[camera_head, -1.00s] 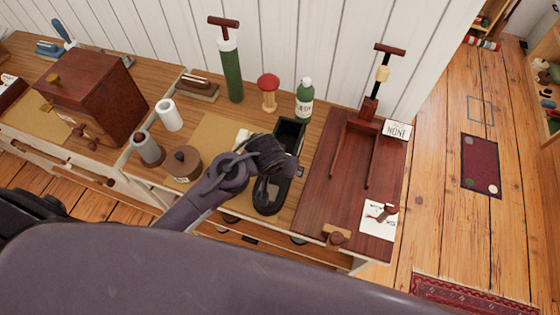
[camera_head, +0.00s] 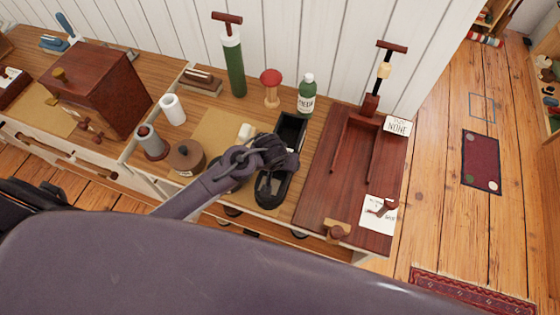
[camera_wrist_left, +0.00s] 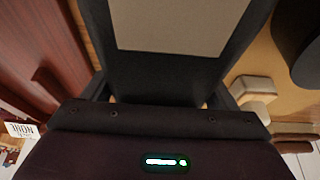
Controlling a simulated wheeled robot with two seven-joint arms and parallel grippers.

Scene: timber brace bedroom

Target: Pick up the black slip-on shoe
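The black slip-on shoe (camera_head: 270,190) lies on a tan mat on the wooden bench top, its rounded end toward the front edge. My left gripper (camera_head: 284,158) is over its middle and hides part of it. In the left wrist view the shoe (camera_wrist_left: 165,72) fills the middle, dark with a beige panel. The fingers of my left gripper (camera_wrist_left: 158,92) stand wide apart, one on each side of the shoe, with small tan gaps beside it. Contact is not clear. My right gripper is not in view.
A reddish wooden board (camera_head: 340,195) with a boot-jack-like frame lies right of the shoe. A green bottle (camera_head: 306,95) stands behind. A round brown tin (camera_head: 186,158), a grey cylinder (camera_head: 151,142) and a white roll (camera_head: 173,109) stand to the left.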

